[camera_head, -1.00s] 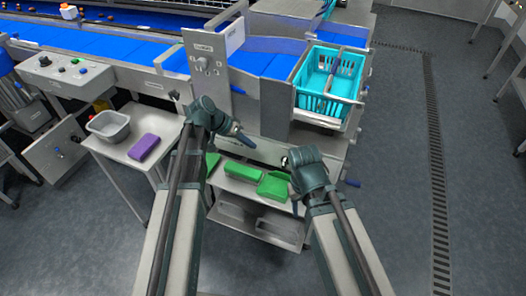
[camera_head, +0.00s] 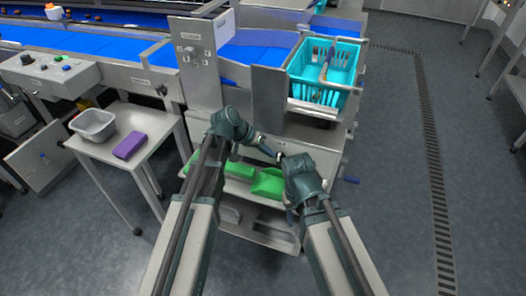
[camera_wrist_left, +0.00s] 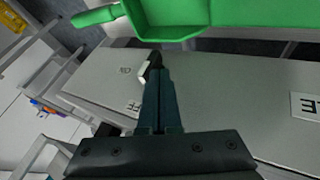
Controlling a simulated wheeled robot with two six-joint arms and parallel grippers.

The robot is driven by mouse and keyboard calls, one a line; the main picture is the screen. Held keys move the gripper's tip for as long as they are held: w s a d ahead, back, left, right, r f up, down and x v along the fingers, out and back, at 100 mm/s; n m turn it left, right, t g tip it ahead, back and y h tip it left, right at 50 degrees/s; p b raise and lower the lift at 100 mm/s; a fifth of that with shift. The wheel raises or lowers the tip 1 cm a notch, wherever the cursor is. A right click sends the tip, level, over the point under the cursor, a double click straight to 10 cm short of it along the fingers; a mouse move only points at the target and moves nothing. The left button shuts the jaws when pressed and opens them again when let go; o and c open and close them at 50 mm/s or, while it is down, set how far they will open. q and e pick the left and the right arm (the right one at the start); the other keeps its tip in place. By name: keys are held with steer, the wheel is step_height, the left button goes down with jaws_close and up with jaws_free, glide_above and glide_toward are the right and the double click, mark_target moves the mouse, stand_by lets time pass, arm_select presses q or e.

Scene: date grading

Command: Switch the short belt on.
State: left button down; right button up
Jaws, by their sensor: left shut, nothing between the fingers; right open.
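The short blue belt (camera_head: 232,70) lies behind an upright steel panel (camera_head: 190,75) that carries a round knob (camera_head: 188,53) in the head view. My left gripper (camera_head: 270,151) is shut and empty, low in front of the machine. In the left wrist view its closed fingers (camera_wrist_left: 156,75) are over a grey surface (camera_wrist_left: 215,85), close to a small white piece (camera_wrist_left: 144,73). A partly covered label (camera_wrist_left: 132,107) there shows "FF". Whether the fingers touch the white piece I cannot tell. My right gripper (camera_head: 284,160) is open beside the left one; its fingers are hardly visible.
A turquoise crate (camera_head: 296,104) stands at the machine's right end. Green scoops (camera_head: 268,184) lie on a low shelf below my grippers; green also fills the top of the left wrist view. A side table holds a grey tub (camera_head: 76,132) and purple block (camera_head: 129,145). Floor at right is clear.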

stand_by(0.4)
arm_select(q)
steer(key=shift+s+d+r+y+p, duration=0.1)
steer(key=shift+d+r+y+p, duration=0.05)
steer(key=shift+y+p, duration=0.3)
